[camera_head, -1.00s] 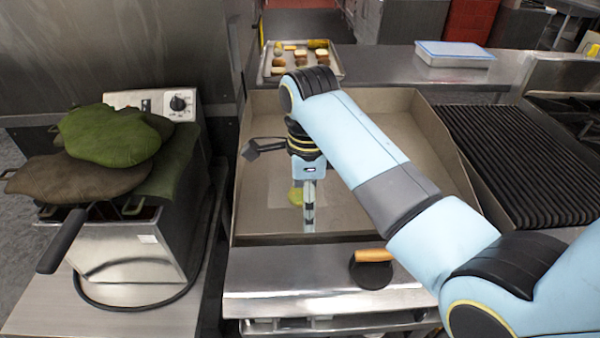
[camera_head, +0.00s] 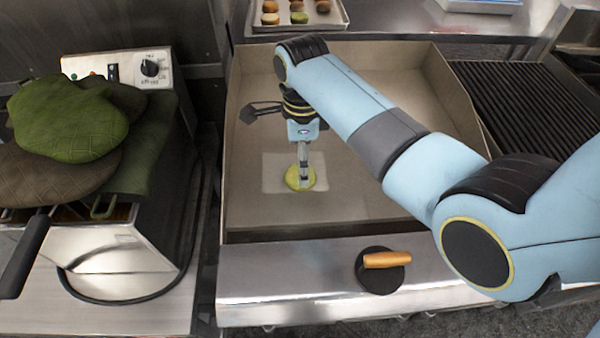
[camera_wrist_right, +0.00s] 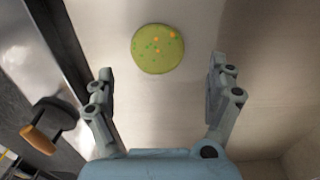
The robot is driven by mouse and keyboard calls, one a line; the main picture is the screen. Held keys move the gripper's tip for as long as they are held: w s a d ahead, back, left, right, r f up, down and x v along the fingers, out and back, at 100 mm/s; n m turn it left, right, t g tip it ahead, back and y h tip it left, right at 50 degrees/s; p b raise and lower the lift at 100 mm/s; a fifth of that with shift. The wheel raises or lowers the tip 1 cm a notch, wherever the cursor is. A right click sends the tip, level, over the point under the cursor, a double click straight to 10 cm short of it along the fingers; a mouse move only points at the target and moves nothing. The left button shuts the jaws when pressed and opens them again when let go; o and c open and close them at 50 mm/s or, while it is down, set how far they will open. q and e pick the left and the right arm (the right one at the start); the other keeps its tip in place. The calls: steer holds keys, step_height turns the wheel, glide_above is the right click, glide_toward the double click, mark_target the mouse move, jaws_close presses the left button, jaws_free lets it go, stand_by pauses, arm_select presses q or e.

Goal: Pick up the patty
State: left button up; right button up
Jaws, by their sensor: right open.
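The patty (camera_head: 293,180) is a round, flat, yellow-green disc on a pale square patch (camera_head: 272,172) of the griddle. In the right wrist view the patty (camera_wrist_right: 157,49) shows orange and green specks and lies beyond the fingertips, between their lines. My right gripper (camera_head: 303,178) points down over the patty and hides part of it. In the wrist view the right gripper (camera_wrist_right: 163,83) is open with nothing between its fingers. I cannot tell the exact height of its tips above the patty. My left gripper is not in view.
The griddle (camera_head: 350,205) has raised walls at the sides and back. A round press with a wooden handle (camera_head: 386,260) sits on the front ledge. A fryer with green and brown cloth-like pieces (camera_head: 70,120) stands left. A tray (camera_head: 335,15) of food is behind.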

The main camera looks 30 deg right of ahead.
steer(key=f, duration=0.4)
steer(key=shift+s+a, duration=0.1)
steer(key=shift+a, duration=0.15)
steer(key=shift+f, duration=0.35)
steer(key=shift+c, duration=0.3)
steer(key=c, duration=1.2)
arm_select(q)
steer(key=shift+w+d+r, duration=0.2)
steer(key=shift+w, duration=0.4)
arm_select(e)
steer(key=shift+c, duration=0.2)
steer(key=shift+r, duration=0.15)
